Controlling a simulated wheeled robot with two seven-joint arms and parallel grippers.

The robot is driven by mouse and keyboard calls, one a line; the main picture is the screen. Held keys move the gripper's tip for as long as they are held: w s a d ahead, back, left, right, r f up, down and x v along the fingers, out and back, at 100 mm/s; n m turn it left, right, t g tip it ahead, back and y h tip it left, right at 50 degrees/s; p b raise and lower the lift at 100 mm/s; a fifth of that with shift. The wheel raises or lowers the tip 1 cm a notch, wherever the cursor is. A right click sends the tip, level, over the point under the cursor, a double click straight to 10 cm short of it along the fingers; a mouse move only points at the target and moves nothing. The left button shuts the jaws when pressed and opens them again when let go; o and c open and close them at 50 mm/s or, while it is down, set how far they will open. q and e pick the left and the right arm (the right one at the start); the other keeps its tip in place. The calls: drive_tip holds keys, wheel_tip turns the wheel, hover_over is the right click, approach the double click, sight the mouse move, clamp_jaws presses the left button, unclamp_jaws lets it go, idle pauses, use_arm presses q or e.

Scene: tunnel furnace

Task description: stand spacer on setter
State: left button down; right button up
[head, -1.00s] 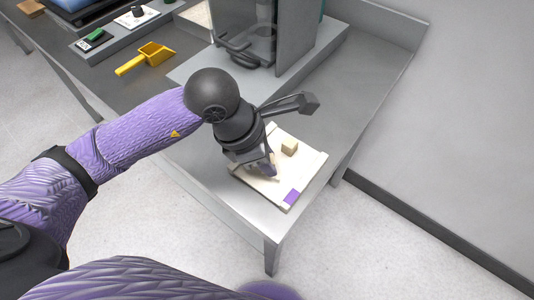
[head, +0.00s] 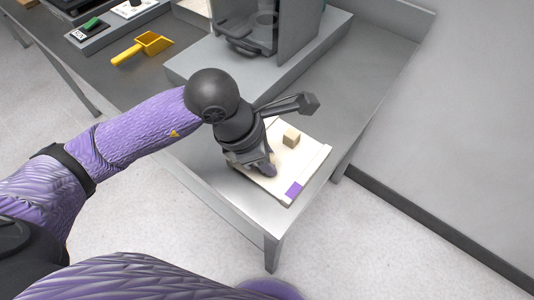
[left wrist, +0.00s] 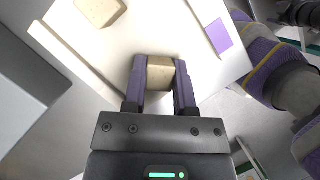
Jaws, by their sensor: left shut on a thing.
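The setter is a cream plate (head: 312,160) with a raised strip along one edge and a purple patch (head: 293,189) near a corner. It also shows in the left wrist view (left wrist: 198,62). One tan spacer block (head: 291,137) stands on the setter; its lower part shows at the top left of the left wrist view (left wrist: 100,8). My left gripper (left wrist: 160,75) is shut on another tan spacer (left wrist: 160,70), over the setter. In the head view my left gripper (head: 267,170) hides this spacer. I cannot tell whether the held spacer touches the plate. My right gripper is not in view.
The setter lies on a grey metal table (head: 370,75) near its front corner. A grey machine on a raised base (head: 318,55) stands behind. The table is clear to the right of the machine.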

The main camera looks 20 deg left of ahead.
use_arm(q)
drive_tip(key=shift+f, duration=0.25)
drive_tip(key=shift+c, duration=1.7)
unclamp_jaws()
drive_tip(key=shift+f, duration=0.1)
drive_tip(key=shift+a, duration=0.1)
drive_tip(key=p+v, duration=0.3)
drive_tip(key=v, duration=0.7)
drive_tip(key=shift+r, duration=0.2)
